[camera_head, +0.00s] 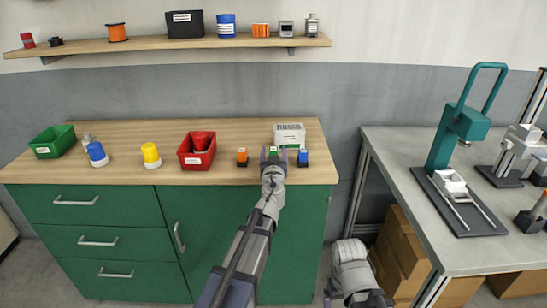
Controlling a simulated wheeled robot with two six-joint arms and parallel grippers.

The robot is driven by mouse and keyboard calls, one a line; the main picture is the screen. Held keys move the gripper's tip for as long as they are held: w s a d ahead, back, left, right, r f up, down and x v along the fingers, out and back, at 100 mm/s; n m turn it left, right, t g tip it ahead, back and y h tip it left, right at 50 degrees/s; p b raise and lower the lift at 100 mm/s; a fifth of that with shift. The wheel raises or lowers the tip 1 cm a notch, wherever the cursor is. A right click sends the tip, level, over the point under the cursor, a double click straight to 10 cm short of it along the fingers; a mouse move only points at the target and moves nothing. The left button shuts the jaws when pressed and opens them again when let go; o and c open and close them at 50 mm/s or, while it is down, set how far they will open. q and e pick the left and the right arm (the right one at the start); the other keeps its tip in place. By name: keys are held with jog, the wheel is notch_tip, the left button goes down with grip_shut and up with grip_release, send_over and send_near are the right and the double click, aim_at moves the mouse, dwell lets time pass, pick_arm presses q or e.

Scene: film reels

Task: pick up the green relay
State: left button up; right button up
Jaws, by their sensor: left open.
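The green relay (273,149) is a small block with a green top near the front edge of the wooden counter, between an orange relay (242,157) and a blue relay (302,158). My left gripper (273,154) reaches over the counter edge from below. Its dark fingers are open, one on each side of the green relay, and hide its lower part. I cannot tell whether they touch it. My right arm's grey wrist shows low at the right of the cabinet. The state of its gripper is unclear.
A white labelled box (289,135) stands just behind the relays. A red bin (196,151), a yellow-topped jar (151,155), a blue jar (97,154) and a green bin (52,142) stand left. A grey bench (405,150) with a teal press (461,125) is at right.

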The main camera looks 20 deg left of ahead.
pick_arm(q)
jog(key=shift+s, duration=0.1)
jog(key=shift+c, duration=0.3)
grip_shut()
